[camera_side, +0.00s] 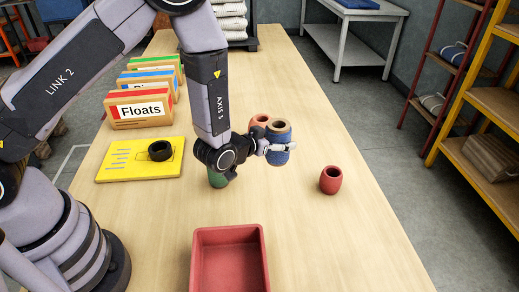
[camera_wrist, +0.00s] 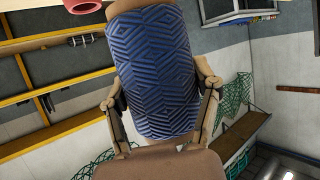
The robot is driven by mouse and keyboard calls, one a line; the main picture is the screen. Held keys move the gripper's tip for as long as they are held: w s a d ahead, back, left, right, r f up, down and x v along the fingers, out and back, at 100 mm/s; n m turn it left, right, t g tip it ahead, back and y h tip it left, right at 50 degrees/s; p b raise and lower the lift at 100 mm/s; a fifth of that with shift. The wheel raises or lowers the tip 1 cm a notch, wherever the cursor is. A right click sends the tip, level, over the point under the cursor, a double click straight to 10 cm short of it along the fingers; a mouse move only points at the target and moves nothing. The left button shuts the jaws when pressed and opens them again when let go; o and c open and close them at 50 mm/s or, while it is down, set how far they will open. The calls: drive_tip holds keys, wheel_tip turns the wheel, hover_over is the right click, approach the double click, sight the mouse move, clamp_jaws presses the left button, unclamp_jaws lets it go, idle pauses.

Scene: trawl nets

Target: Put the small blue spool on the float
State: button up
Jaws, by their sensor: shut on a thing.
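My gripper (camera_side: 268,148) is shut on the blue spool (camera_side: 279,156), gripping it from the side. The spool stands upright in the jaws and looks raised above the table. In the wrist view the blue spool (camera_wrist: 157,75) fills the middle between both fingers, its winding ribbed in a zigzag pattern. A red barrel-shaped piece with a dark hole (camera_side: 331,181), which may be the float, stands on the table to the right of my gripper, apart from it. A salmon-coloured piece (camera_side: 259,120) shows partly behind the blue spool.
A green piece (camera_side: 218,180) is partly hidden under my wrist. An empty red tray (camera_side: 229,232) is at the front. At left are a yellow board (camera_side: 112,172) with a black ring (camera_side: 160,151) and a box labelled "Floats" (camera_side: 140,111). The table's right side is mostly clear.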

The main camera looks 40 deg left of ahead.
drive_tip(key=a+r+n+y, duration=0.1)
drive_tip(key=a+r, duration=0.4)
drive_tip(key=a, duration=0.3)
drive_tip(key=a+r+n+y, duration=0.1)
drive_tip(key=a+r+y, duration=0.1)
drive_tip(key=a+r, duration=0.5)
hover_over(263, 118)
drive_tip(key=shift+n, duration=0.3)
wheel_tip(263, 118, down, 11)
drive_tip(key=shift+a+r, duration=0.1)
drive_tip(key=shift+r, duration=0.05)
drive_tip(key=shift+f, duration=1.6)
drive_tip(key=shift+f, duration=0.15)
drive_tip(key=o, duration=1.2)
drive_tip(key=shift+o, duration=0.2)
